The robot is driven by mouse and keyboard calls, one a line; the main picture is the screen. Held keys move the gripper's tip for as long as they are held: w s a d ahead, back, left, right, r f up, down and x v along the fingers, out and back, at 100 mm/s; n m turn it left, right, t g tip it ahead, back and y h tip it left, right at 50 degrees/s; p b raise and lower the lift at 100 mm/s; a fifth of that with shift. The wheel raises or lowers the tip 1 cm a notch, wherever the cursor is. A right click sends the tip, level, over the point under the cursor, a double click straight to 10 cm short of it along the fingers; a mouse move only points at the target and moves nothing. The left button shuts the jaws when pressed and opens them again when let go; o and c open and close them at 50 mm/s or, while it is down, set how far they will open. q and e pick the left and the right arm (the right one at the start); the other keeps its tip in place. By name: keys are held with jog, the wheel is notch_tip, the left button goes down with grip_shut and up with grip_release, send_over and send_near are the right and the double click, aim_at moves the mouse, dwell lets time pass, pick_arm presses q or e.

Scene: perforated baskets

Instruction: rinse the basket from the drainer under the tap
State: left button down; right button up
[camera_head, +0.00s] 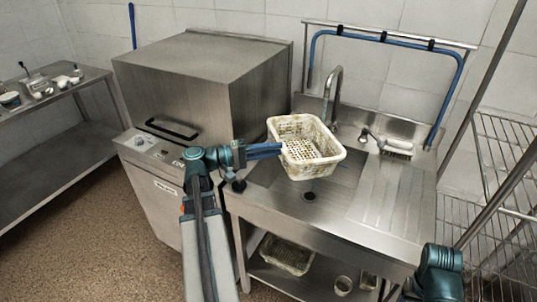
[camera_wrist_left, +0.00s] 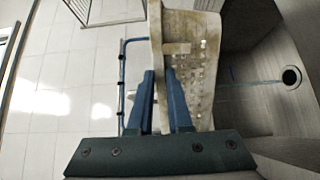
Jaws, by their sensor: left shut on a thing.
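A dirty white perforated basket (camera_head: 318,165) hangs above the sink basin (camera_head: 335,197), upright or nearly so, just in front of the tap (camera_head: 334,97). My left gripper (camera_head: 281,150) is shut on its left rim. In the left wrist view the two blue fingers (camera_wrist_left: 162,100) close on the rim of the basket (camera_wrist_left: 200,62). I cannot tell whether water runs from the tap. The ribbed drainer (camera_head: 385,200) to the right of the basin is bare. My right arm shows at the lower right, but its fingertips are out of view.
A brush (camera_head: 397,147) and a small fitting lie behind the drainer. A steel dishwasher (camera_head: 205,85) stands left of the sink. Another basket (camera_head: 287,254) and cups (camera_head: 343,285) sit on the shelf below. A wire rack (camera_head: 505,160) stands at the right.

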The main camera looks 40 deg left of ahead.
aim_at(288, 149)
pick_arm(q)
jog(key=w, duration=0.1)
jog(key=w+a+f+b, duration=0.1)
jog(key=w, duration=0.3)
jog(key=shift+w+a+f+b, duration=0.2)
jog(key=shift+w+f+b, duration=0.1)
jog(key=shift+f, duration=0.1)
jog(key=shift+w+a+r, duration=0.1)
jog(key=shift+w+a, duration=0.1)
jog(key=shift+w, duration=0.55)
jog(key=shift+w+a, duration=0.2)
jog(key=shift+w, duration=0.8)
jog(key=shift+w+a, duration=0.2)
jog(key=shift+w, duration=0.75)
dwell(4.4)
